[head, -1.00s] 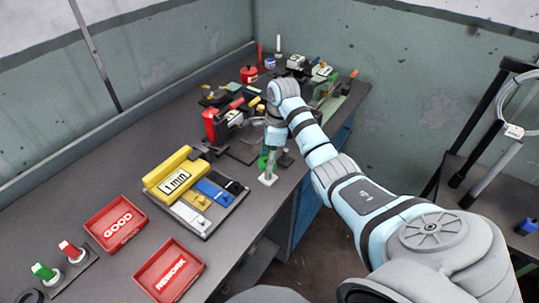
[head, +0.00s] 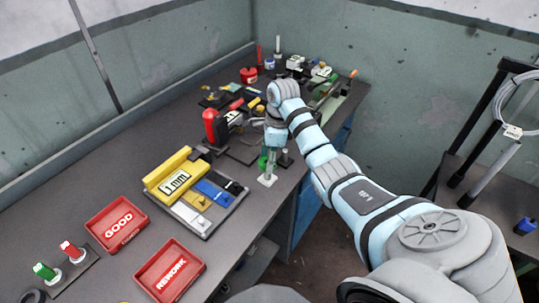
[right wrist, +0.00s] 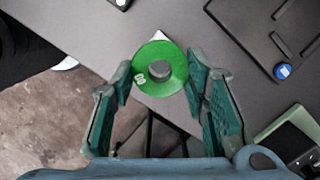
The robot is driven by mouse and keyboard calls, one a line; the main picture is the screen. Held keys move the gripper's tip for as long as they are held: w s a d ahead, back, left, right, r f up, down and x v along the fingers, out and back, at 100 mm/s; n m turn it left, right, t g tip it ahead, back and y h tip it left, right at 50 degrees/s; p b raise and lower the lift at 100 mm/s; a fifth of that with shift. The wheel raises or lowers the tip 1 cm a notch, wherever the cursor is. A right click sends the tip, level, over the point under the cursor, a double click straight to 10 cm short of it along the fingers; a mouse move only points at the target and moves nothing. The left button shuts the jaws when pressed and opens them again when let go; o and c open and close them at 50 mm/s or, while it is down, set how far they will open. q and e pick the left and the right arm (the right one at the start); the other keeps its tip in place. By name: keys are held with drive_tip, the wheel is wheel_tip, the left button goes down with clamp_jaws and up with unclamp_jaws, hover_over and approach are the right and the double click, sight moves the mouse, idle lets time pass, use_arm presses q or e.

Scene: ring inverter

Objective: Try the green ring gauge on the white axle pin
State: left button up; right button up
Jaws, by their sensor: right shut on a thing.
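The green ring gauge (right wrist: 150,84) is between the fingertips of my right gripper (right wrist: 160,76), which is shut on it. A grey round end fills the middle of the ring in the right wrist view; I cannot tell how far the ring sits down over the pin. A pale corner of the base shows just beyond the ring. In the head view the green ring (head: 262,164) is just above the white base of the axle pin (head: 267,181), under my right gripper (head: 271,160). The pin's shaft is mostly hidden. My left gripper is not in view.
A board with a yellow "1 mm" block (head: 175,178) lies left of the pin. Red GOOD (head: 106,240) and REWORK (head: 152,287) trays are nearer. A red-and-black tool (head: 210,127) and other clutter fill the back. The table's right edge is close to the pin.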

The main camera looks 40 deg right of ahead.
drive_tip(key=shift+f+b, duration=0.35)
drive_tip(key=shift+f, duration=0.2)
idle(0.9)
drive_tip(key=shift+r, duration=0.15)
idle(0.6)
drive_tip(key=shift+r+p, duration=2.35)
drive_tip(key=shift+r, duration=0.25)
